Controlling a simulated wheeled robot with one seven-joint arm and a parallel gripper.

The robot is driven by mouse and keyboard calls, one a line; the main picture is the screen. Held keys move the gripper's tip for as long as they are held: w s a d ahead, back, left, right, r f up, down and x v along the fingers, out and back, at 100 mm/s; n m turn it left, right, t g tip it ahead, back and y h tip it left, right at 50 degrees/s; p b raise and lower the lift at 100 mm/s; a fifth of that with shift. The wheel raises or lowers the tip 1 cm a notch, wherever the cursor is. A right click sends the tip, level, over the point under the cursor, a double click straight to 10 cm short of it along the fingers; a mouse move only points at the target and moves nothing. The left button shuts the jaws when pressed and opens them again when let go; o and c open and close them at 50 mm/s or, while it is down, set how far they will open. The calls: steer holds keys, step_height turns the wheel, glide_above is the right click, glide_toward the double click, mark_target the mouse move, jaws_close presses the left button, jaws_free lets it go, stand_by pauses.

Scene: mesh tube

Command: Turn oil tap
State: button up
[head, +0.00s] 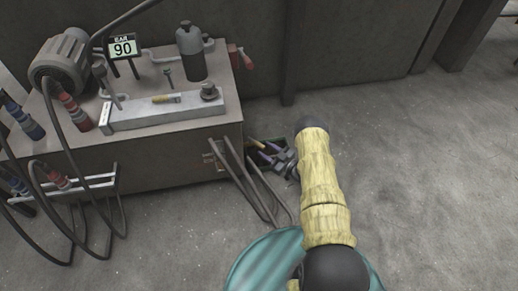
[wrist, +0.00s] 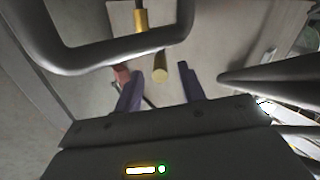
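My gripper (head: 268,152) is low at the right end of the grey power unit (head: 130,160), reaching in from the right. In the wrist view its two purple fingers are apart (wrist: 162,76), with nothing clamped between them. A small red part (wrist: 122,76) is beside the left finger. In the head view the gripper and frame bars partly hide this area.
Bent dark bars (head: 243,178) stand by the unit's end; a thick curved bar (wrist: 110,55) and another bar (wrist: 265,72) flank the gripper closely. A motor (head: 62,58), a display reading 90 (head: 123,48) and hoses are on the left. Open floor (head: 420,170) lies right.

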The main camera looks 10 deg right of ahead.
mark_target(259, 145)
steer(key=b+x, duration=0.1)
steer(key=x, duration=0.3)
steer(key=shift+f+b, duration=0.1)
steer(key=shift+b, duration=0.25)
steer(key=shift+w+a, duration=0.1)
steer(key=shift+w, duration=0.1)
jaws_close()
